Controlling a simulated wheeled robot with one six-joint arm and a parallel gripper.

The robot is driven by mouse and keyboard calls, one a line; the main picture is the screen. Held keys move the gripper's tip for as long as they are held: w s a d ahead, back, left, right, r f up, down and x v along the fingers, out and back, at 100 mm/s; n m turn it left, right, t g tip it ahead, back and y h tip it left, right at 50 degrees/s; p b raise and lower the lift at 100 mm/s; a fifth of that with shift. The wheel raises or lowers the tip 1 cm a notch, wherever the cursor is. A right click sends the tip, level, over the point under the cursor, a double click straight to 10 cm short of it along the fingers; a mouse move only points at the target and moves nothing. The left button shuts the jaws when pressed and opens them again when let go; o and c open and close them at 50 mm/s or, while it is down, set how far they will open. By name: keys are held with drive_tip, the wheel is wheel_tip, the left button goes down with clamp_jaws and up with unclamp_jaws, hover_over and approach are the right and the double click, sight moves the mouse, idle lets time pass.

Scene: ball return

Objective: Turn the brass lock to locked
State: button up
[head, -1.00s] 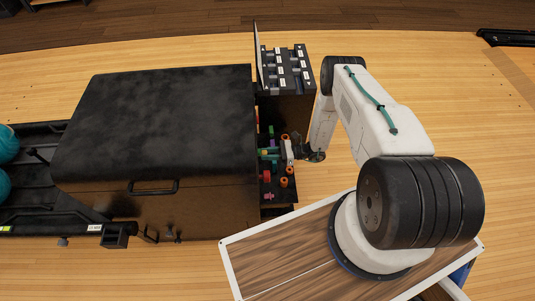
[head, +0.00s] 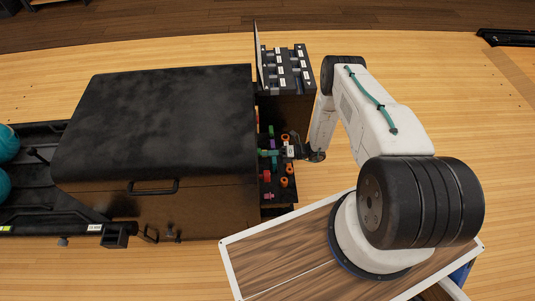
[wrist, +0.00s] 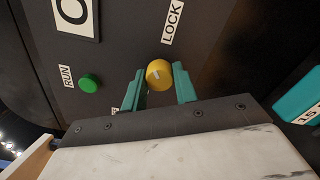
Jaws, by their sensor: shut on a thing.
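The brass lock (wrist: 160,75) is a round yellow knob with a short pale mark on its face, on a dark panel in the wrist view. A white LOCK label (wrist: 173,21) is just above it. My gripper (wrist: 159,85) has one teal finger on each side of the knob and is shut on it. In the head view my gripper (head: 290,152) reaches left to the control panel at the right end of the large black machine (head: 160,120). The knob is too small to make out there.
A green button (wrist: 89,83) with a RUN label (wrist: 67,77) is left of the knob in the wrist view. A teal block (wrist: 298,96) marked 15 is at right. Orange, red and purple parts surround my gripper in the head view. A labelled rack (head: 286,68) stands behind.

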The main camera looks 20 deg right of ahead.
drive_tip(key=shift+d+m, duration=0.1)
drive_tip(key=shift+m, duration=3.6)
drive_tip(key=o, duration=1)
drive_tip(key=v, duration=0.7)
drive_tip(key=shift+d+r, duration=0.1)
drive_tip(key=shift+d, duration=0.25)
